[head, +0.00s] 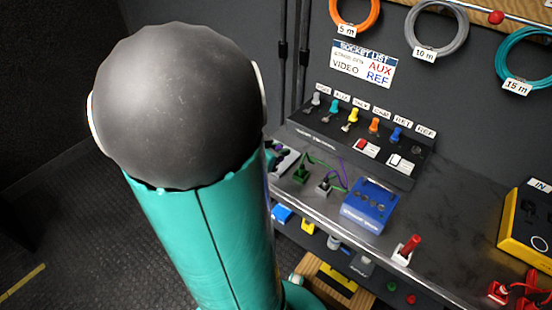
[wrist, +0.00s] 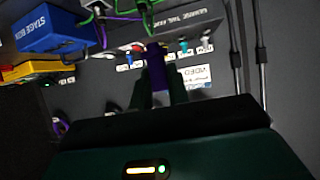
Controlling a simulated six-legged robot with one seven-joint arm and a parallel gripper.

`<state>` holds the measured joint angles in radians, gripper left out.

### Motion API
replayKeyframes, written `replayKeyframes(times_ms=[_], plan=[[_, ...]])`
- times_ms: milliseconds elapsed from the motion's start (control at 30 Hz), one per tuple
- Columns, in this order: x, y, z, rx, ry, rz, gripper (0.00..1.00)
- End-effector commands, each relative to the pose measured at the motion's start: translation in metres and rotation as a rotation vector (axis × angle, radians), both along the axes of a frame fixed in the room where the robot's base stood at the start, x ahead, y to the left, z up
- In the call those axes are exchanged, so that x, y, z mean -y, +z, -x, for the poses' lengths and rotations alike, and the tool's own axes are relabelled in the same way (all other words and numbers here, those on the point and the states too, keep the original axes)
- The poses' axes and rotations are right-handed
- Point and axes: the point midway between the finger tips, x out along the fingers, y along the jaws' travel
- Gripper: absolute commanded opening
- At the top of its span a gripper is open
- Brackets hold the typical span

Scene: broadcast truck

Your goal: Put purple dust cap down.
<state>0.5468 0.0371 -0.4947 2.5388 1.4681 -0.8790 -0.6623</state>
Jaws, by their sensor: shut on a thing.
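In the wrist view, my gripper (wrist: 159,84) is shut on the purple dust cap (wrist: 157,66), which sticks up between its two dark fingers. The cap appears held clear of the surfaces, in front of the dark wall and the labelled panel. In the head view, my own teal arm with its dark rounded joint fills the left and middle; my gripper and the cap are hidden there.
A row of coloured plugs (head: 353,117) stands behind. Bare bench lies right of the stage box.

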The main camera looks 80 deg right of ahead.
Motion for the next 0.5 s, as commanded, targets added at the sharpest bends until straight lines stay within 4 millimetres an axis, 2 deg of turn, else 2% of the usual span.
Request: replayKeyframes(times_ms=[67, 167, 500], plan=[[-0.003, -0.001, 0.011, -0.001, -0.038, 0.001, 0.00], [0.002, -0.004, 0.013, -0.002, -0.054, 0.001, 0.00], [0.052, -0.028, -0.007, -0.004, -0.051, 0.001, 0.00]])
